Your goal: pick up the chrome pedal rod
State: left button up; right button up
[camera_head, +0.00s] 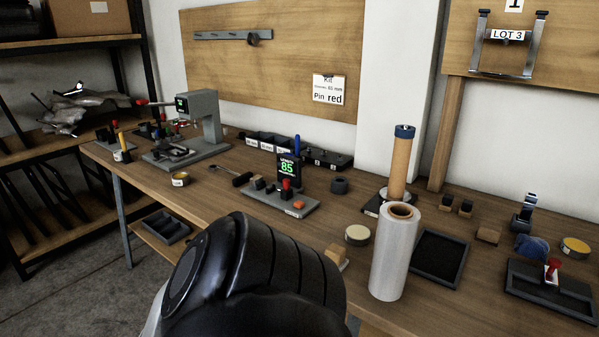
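I cannot clearly make out a thing that is surely the chrome pedal rod. A U-shaped chrome frame (531,57) with two upright bars and a LOT 3 label hangs on the wooden wall board at the upper right; I cannot tell if the rod is part of it. A black rounded link of one of my arms fills the bottom middle and hides part of the bench's front. Neither gripper shows.
The wooden bench (225,192) carries a grey press (205,117), a display reading 85 (288,168), a white roll (396,252), a brown post (400,165) and a black tray (439,258). A dark shelf rack stands at left. Small parts crowd the bench.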

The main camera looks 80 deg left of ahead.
aim_at(241, 178)
jog(key=u, duration=2.8)
